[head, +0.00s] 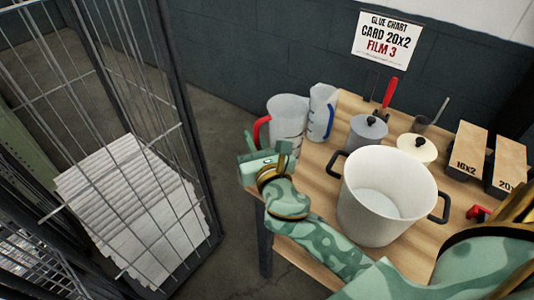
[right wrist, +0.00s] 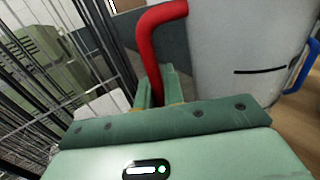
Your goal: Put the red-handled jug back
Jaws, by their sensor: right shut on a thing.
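The red-handled jug (head: 289,112) is a whitish measuring jug at the table's far left edge, upright in the head view. Its red handle (head: 261,130) faces left. My right gripper (head: 284,150) is at the handle, shut on its lower part. In the right wrist view the red handle (right wrist: 150,45) rises from between the fingers (right wrist: 158,88), with the jug's grey-white wall (right wrist: 245,50) to the right. The jug's base is hidden behind the gripper, so I cannot tell whether it touches the table. My left gripper is out of view.
A blue-handled jug (head: 319,108) stands close on the right. A large white pot (head: 385,222), a grey lidded can (head: 367,133), a cream lid (head: 417,148) and boxes marked 16x2 (head: 468,150) and 20 crowd the wooden table (head: 318,190). A wire cage (head: 185,110) with white sheets stands left.

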